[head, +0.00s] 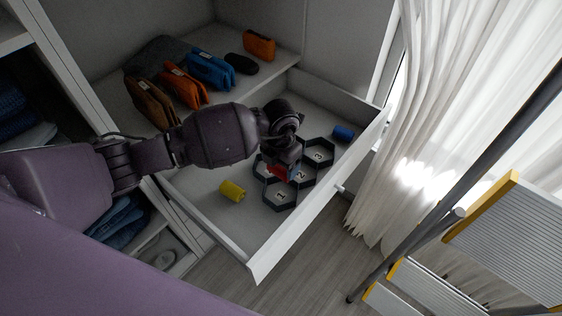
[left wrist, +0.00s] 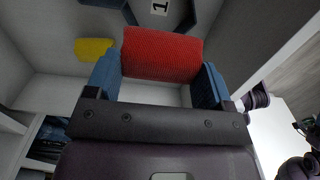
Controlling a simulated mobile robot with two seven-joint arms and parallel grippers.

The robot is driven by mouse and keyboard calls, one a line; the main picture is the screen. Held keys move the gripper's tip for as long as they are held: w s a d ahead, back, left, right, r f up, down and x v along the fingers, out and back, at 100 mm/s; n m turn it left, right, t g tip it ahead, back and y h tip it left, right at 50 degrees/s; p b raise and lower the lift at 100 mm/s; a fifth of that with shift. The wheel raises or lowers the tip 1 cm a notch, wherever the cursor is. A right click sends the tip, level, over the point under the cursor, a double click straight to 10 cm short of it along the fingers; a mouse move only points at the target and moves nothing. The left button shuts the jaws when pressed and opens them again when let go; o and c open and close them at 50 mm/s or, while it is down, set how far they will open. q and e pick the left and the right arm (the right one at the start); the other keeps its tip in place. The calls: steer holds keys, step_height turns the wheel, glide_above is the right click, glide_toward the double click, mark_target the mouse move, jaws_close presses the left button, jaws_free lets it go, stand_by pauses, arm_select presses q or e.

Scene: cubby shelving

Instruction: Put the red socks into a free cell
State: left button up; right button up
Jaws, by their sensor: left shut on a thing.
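The red socks (head: 279,174) are a rolled red bundle. They sit between the blue fingers of my left gripper (left wrist: 160,85), which is shut on them; the bundle (left wrist: 162,55) fills the gap in the left wrist view. In the head view they are over the dark hexagonal organizer (head: 283,208) in the open drawer; whether they touch it I cannot tell. Its cells numbered 1 (head: 281,194), 2 and 3 (head: 317,156) show bare floors where visible. My left wrist hides part of the organizer. My right gripper is not in view.
Yellow socks (head: 232,190) lie in the drawer left of the organizer, and blue socks (head: 343,132) lie near its right corner. The drawer's front wall (head: 310,205) stands beside the organizer. Several pouches (head: 210,70) stand on the shelf behind. A curtain and ladder are at right.

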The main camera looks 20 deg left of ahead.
arm_select(q)
steer(key=shift+f+b, duration=0.35)
steer(key=shift+f, duration=0.4)
steer(key=shift+f+b, duration=0.45)
steer(key=shift+f, duration=0.35)
steer(key=shift+f+b, duration=0.55)
steer(key=shift+f, duration=0.4)
steer(key=shift+f+b, duration=0.6)
steer(key=shift+f, duration=1.4)
steer(key=o, duration=0.9)
steer(key=shift+r, duration=0.1)
